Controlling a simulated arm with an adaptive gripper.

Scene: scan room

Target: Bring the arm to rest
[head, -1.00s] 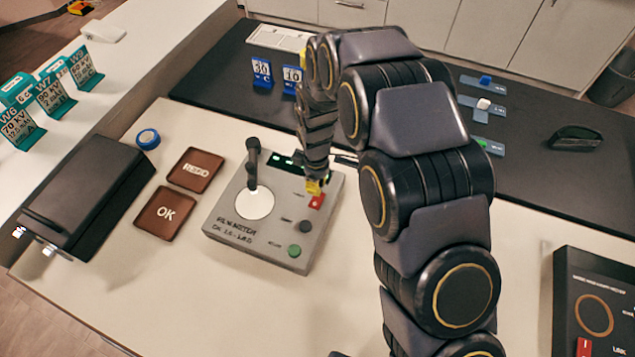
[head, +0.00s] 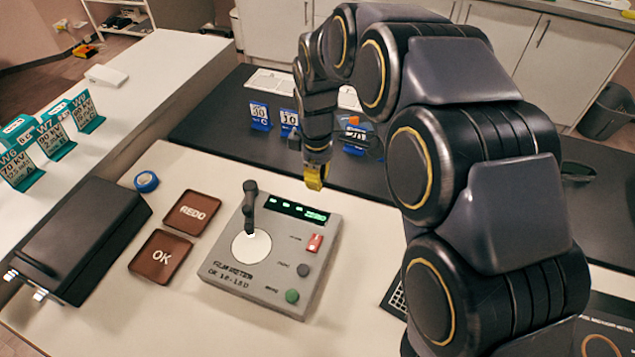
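My gripper (head: 316,174) has yellow fingertips and hangs in the air, just beyond the upper right corner of the grey film meter (head: 262,262). It appears apart from the meter and I see nothing held in it. From this angle I cannot tell whether the fingers are open or shut. My dark arm rises from the lower right and bends over toward the meter. The meter has an upright lever, a lit green display (head: 297,208), a red switch (head: 315,243), a dark knob and a green button.
A black box (head: 80,240) stands at the left. REDO (head: 192,212) and OK (head: 160,257) trays lie between it and the meter. A blue tape roll (head: 146,181) is behind them. Teal cards (head: 55,138) stand far left, blue cards (head: 260,115) on the dark mat.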

